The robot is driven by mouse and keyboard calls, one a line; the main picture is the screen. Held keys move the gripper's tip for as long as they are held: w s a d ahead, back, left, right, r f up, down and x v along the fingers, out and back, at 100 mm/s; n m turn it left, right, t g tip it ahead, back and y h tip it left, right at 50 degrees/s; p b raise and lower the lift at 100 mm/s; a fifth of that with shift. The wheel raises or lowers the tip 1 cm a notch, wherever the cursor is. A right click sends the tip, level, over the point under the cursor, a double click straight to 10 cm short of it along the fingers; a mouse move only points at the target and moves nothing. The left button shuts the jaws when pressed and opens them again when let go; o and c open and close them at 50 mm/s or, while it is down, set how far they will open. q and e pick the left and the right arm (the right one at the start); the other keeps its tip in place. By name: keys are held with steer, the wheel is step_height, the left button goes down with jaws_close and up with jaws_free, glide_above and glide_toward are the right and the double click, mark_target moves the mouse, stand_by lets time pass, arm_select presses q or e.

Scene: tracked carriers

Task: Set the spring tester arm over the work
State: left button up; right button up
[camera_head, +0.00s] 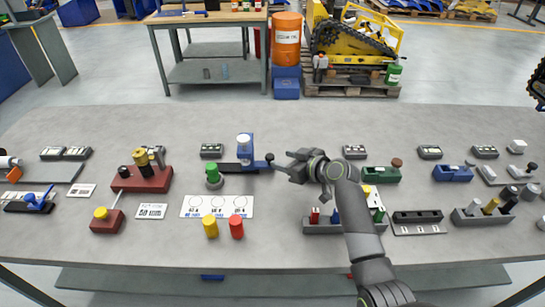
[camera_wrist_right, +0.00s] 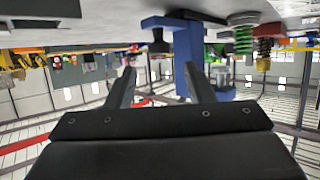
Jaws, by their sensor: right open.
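The spring tester (camera_head: 245,148) stands near the table's middle, with a blue column on a dark base. A dark ball knob (camera_head: 270,157) shows at its right side. My right gripper (camera_head: 279,164) is open beside that knob, low over the table; I cannot tell whether it touches. In the right wrist view, a blue frame (camera_wrist_right: 187,60) and a dark knob-like part (camera_wrist_right: 160,43) show beyond the open, empty fingers (camera_wrist_right: 160,78). A green coil part (camera_head: 213,174) stands left of the tester; whether it is the work is unclear. My left gripper is not in view.
A white card with circles (camera_head: 217,206) lies in front, with a yellow cylinder (camera_head: 210,226) and a red cylinder (camera_head: 236,227) near its edge. A grey holder (camera_head: 320,226) sits by my right forearm. Red fixtures (camera_head: 147,180) stand left. The table's back strip is clear.

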mark_target(270, 156)
steer(key=shift+x, duration=2.85)
steer(key=shift+f, duration=0.1)
jaws_close()
